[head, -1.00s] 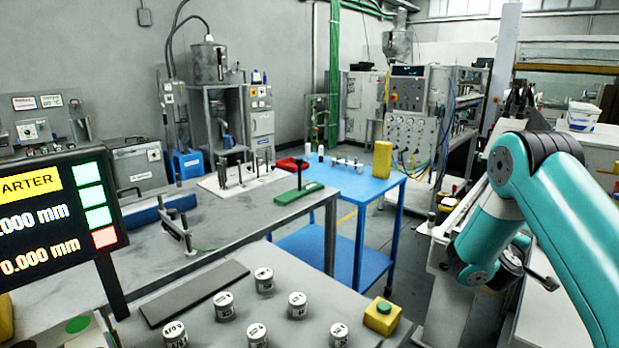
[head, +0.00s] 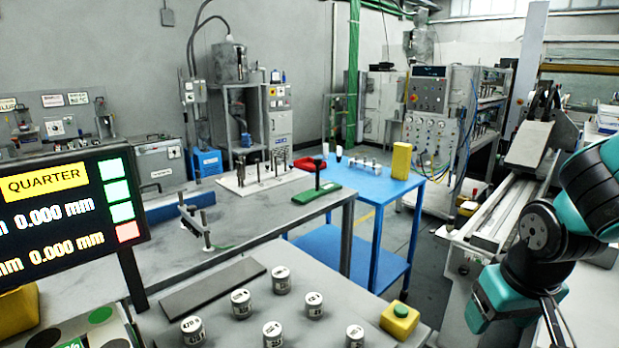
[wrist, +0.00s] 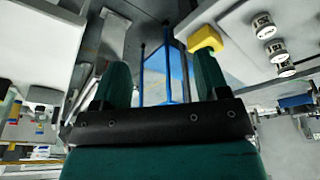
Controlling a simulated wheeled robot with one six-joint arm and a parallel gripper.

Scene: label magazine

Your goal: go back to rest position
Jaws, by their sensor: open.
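My gripper (wrist: 160,78) shows in the wrist view with its two green fingers wide apart and nothing between them. The wrist view looks tilted, with the yellow block (wrist: 205,38) just beyond the right finger and several labelled cylinders (wrist: 270,45) at the upper right. In the head view my teal and black arm is folded at the right edge, beside the bench, and my gripper's fingers cannot be made out there. The white labelled cylinders (head: 281,279) stand upright on the grey bench. The yellow block with a green button (head: 399,319) is at the bench's right end.
A screen (head: 70,210) reading QUARTER stands at the left. A dark flat bar (head: 213,287) lies behind the cylinders. A blue table (head: 375,184) with a yellow container (head: 401,160) stands farther back. A long machine (head: 497,215) is close to my arm at the right.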

